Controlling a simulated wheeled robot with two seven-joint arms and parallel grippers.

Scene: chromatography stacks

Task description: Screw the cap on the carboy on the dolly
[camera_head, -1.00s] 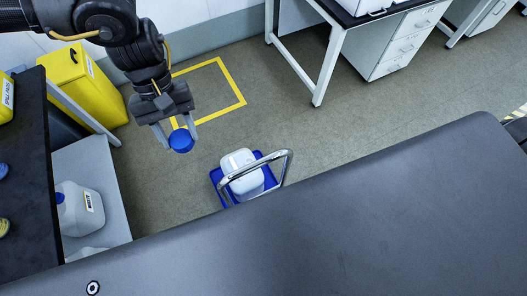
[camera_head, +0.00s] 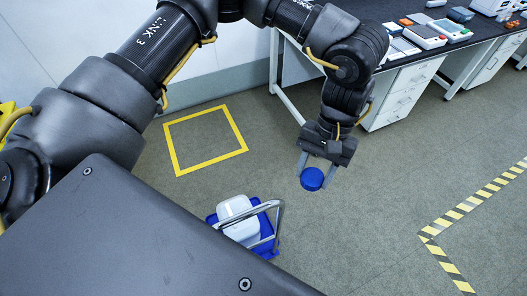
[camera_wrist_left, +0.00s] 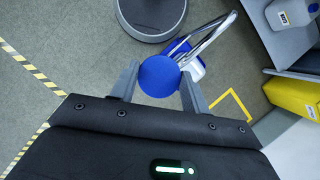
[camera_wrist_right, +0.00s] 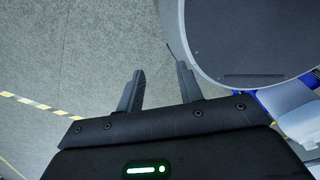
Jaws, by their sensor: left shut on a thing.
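A round blue cap (camera_head: 312,179) is held between the fingertips of my left gripper (camera_head: 314,176). The cap also shows in the left wrist view (camera_wrist_left: 159,76), between the two fingers (camera_wrist_left: 160,82). The white carboy (camera_head: 238,214) stands on the blue dolly (camera_head: 268,247) with its chrome handle (camera_head: 280,222), left of and apart from the held cap in the head view. The carboy's neck is not clear to see. In the right wrist view my right gripper (camera_wrist_right: 157,88) has its fingers apart with nothing between them. The dolly (camera_wrist_right: 262,97) and carboy (camera_wrist_right: 296,112) are partly seen there at the right.
A yellow-taped square (camera_head: 205,139) on the floor lies behind the dolly. A dark bench (camera_head: 470,40) with instruments and white drawers stands at the back right. Yellow and black striped tape (camera_head: 470,203) marks the floor at the right. Floor between is clear.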

